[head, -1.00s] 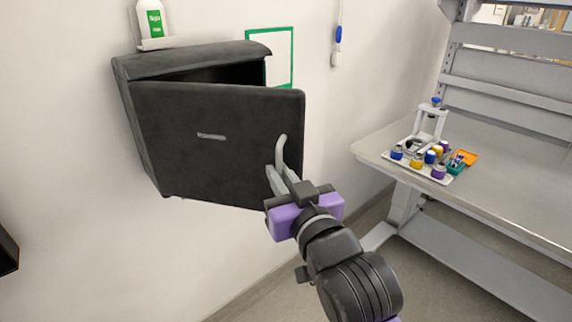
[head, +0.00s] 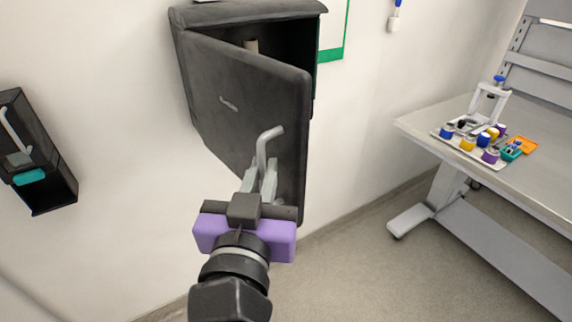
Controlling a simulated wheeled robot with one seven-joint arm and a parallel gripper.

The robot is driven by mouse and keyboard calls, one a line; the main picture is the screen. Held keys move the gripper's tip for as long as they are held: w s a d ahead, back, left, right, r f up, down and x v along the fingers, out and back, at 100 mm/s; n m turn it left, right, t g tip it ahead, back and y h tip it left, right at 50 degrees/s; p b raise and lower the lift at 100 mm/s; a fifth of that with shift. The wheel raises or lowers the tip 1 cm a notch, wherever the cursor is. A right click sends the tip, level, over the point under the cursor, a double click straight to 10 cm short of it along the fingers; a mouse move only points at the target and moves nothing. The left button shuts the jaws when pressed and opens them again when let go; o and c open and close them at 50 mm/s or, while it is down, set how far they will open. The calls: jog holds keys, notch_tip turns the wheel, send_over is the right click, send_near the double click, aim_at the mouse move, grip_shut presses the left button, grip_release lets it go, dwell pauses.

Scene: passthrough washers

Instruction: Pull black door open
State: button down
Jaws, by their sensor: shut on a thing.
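The black door (head: 235,110) belongs to a black wall cabinet (head: 250,17) at the upper middle of the head view. The door stands partly open, hinged on its left side, and its right edge is swung out from the wall. A dark interior shows behind it, with a small pale object (head: 251,45) partly hidden by the door's top edge. A light grey handle (head: 267,143) is near the door's right edge. My gripper (head: 262,178) is shut on the lower part of this handle.
A smaller black open box (head: 38,155) with a teal item hangs on the wall at left. A grey workbench (head: 470,150) stands at right, bearing a tray of several coloured jars (head: 480,145). The floor (head: 360,270) between the cabinet and bench is clear.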

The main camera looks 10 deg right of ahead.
jog(key=shift+s+a+b, duration=0.15)
jog(key=shift+s+a, duration=0.05)
jog(key=shift+a, duration=0.55)
jog(key=shift+s+a+b, duration=0.15)
jog(key=shift+a, duration=0.65)
jog(key=shift+s+a+b, duration=0.15)
jog(key=shift+s+a, duration=0.05)
jog(key=shift+a, duration=0.55)
jog(key=c, duration=1.8)
grip_release()
jog(key=shift+w, duration=0.1)
jog(key=shift+o, duration=0.2)
jog(key=b+v, duration=0.2)
jog(key=v, duration=0.6)
jog(key=shift+w+r, duration=0.1)
